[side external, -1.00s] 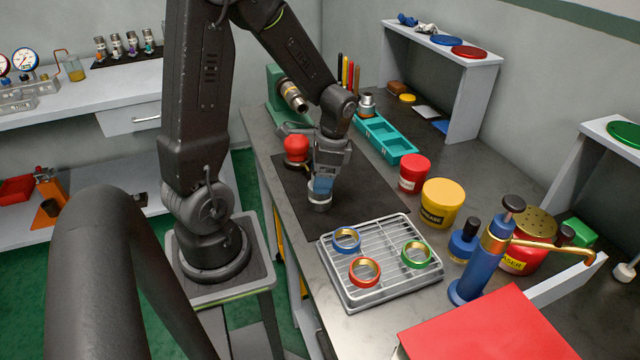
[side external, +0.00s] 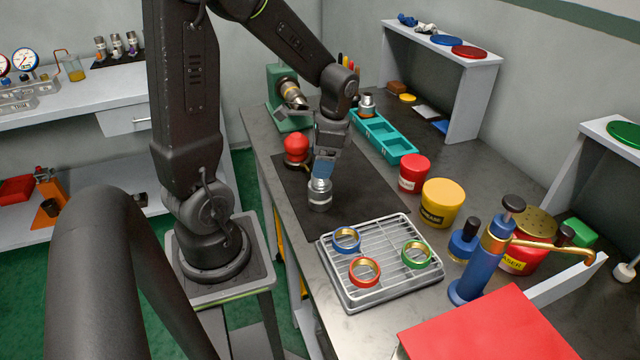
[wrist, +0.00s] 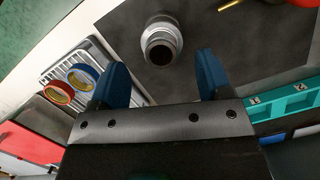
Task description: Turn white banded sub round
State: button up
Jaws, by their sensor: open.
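The white banded sub (side external: 320,196) is a short silvery cylinder with a pale band. It stands upright on the black mat (side external: 374,205). In the wrist view, the sub (wrist: 160,45) shows its dark round bore facing up. My gripper (side external: 323,169) is just above the sub in the side view, with blue fingers. In the wrist view, my gripper (wrist: 160,68) is open, with nothing between its fingers, and the sub lies beyond the fingertips. A green vise (side external: 285,95) at the back of the bench has a metallic, gold-banded pipe piece (side external: 293,95) in it.
A red-topped fitting (side external: 296,147) stands on the mat behind my gripper. A grey rack (side external: 385,290) with blue, red and green rings stands in front. A teal tray (side external: 385,138), red tub (side external: 413,174) and yellow tub (side external: 442,203) line the right side.

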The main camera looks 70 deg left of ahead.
jog(key=shift+s+v, duration=0.15)
jog(key=shift+v, duration=0.55)
jog(key=shift+s+v, duration=0.1)
jog(key=shift+v, duration=0.55)
jog(key=shift+a+r, duration=0.1)
jog(key=shift+r, duration=0.1)
jog(key=s+d+r+n+t, duration=0.1)
jog(key=d+r+t, duration=0.3)
jog(key=d, duration=0.4)
jog(key=s+d+r+n+t, duration=0.2)
jog(key=s+d+r+t, duration=0.1)
jog(key=d+r, duration=0.3)
jog(key=shift+s+d+n+t+h, duration=0.3)
jog(key=shift+s+d+t+h, duration=0.15)
jog(key=shift+d, duration=0.7)
